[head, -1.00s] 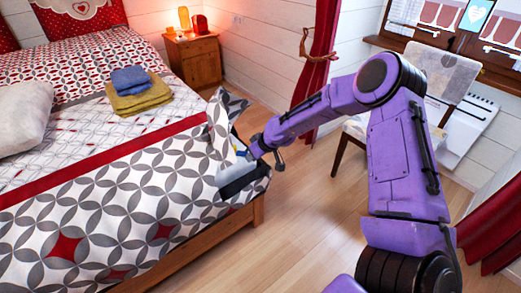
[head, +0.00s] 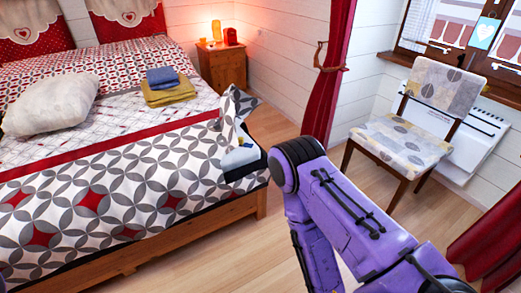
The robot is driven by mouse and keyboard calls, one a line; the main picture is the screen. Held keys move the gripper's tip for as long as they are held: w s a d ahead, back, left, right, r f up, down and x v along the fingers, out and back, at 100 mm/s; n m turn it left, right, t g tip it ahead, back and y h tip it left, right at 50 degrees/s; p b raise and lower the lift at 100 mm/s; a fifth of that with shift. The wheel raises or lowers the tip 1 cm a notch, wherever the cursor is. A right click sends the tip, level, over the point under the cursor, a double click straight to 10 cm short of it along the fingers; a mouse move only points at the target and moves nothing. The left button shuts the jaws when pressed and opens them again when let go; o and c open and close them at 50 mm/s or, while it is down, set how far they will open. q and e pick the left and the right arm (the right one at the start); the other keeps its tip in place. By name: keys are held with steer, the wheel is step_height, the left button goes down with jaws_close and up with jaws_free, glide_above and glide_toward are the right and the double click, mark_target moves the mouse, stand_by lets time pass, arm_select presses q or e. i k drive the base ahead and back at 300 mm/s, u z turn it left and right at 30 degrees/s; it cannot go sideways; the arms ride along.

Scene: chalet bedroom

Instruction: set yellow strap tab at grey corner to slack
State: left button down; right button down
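At the near right corner of the bed, the folded-up bedding shows a pale grey corner (head: 238,158) with a dark underside. A small blue and yellowish detail shows at its upper edge, too small to tell whether it is the yellow strap tab or how it is set. My purple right arm bends just right of this corner, and its forearm runs down out of the bottom of the picture. The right gripper is not in view. My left gripper is not in view either.
The bed's wooden frame (head: 190,242) edges the floor. Folded blue (head: 162,77) and yellow (head: 168,93) cloths lie on the bed, with a white pillow (head: 52,105) to the left. A chair (head: 402,141) stands at right. The wooden floor (head: 225,262) in front is clear.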

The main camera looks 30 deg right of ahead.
mark_target(241, 141)
steer(key=z, duration=0.35)
steer(key=i, duration=1.35)
steer(key=u, duration=0.2)
